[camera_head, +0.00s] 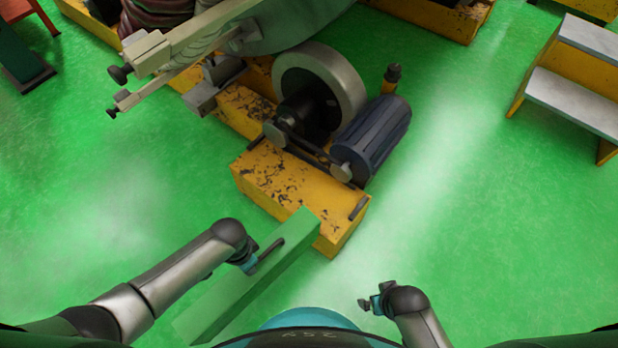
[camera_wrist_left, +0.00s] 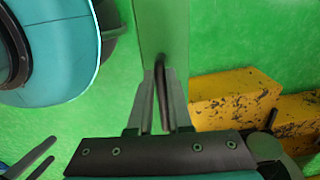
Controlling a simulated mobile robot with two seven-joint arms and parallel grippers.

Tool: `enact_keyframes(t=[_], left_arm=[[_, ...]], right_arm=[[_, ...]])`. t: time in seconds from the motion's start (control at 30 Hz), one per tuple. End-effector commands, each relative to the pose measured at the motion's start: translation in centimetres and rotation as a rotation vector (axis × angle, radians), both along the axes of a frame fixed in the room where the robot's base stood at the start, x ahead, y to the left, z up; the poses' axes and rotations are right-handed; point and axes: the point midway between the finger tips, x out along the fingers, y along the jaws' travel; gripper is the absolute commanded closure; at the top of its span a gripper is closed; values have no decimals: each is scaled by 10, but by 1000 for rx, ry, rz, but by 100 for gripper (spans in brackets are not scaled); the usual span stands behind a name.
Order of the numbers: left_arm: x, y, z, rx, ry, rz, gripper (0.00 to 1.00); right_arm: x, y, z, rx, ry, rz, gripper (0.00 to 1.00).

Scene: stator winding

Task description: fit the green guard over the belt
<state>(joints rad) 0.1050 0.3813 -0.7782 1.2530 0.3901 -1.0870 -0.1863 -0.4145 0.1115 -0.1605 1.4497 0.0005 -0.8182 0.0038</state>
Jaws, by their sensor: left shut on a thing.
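The green guard (camera_head: 250,276) is a long box-shaped cover, held tilted in front of the yellow machine base. My left gripper (camera_head: 258,262) is shut on the dark bar handle (camera_head: 270,249) of the guard. In the left wrist view the handle (camera_wrist_left: 161,88) lies between the fingers of the left gripper (camera_wrist_left: 158,118), with the guard (camera_wrist_left: 162,28) behind it. The dark belt (camera_head: 304,148) runs between two pulleys on the machine and is uncovered. My right gripper (camera_head: 373,302) is empty, right of the guard; its fingers (camera_wrist_left: 32,160) look apart in the left wrist view.
The yellow base (camera_head: 285,185) carries a blue-grey motor (camera_head: 373,138) and a large pale wheel (camera_head: 345,80) beside the belt. A dark bar (camera_head: 358,208) stands on the base's near corner. Yellow steps with grey treads (camera_head: 575,98) are at right.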

Motion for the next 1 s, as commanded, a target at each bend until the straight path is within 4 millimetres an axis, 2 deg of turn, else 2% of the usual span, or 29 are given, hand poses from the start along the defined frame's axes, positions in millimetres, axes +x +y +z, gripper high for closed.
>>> enact_keyframes(t=[0.67, 0.93, 1.0], left_arm=[[3, -1, 2, -1, -3, 4, 100], [24, -2, 19, -8, -1, 39, 100], [25, 1, 17, -8, 2, 12, 100]], right_arm=[[6, 0, 2, 0, -10, 0, 0], [7, 0, 2, 0, -10, 0, 0], [8, 0, 1, 0, -9, 0, 0]])
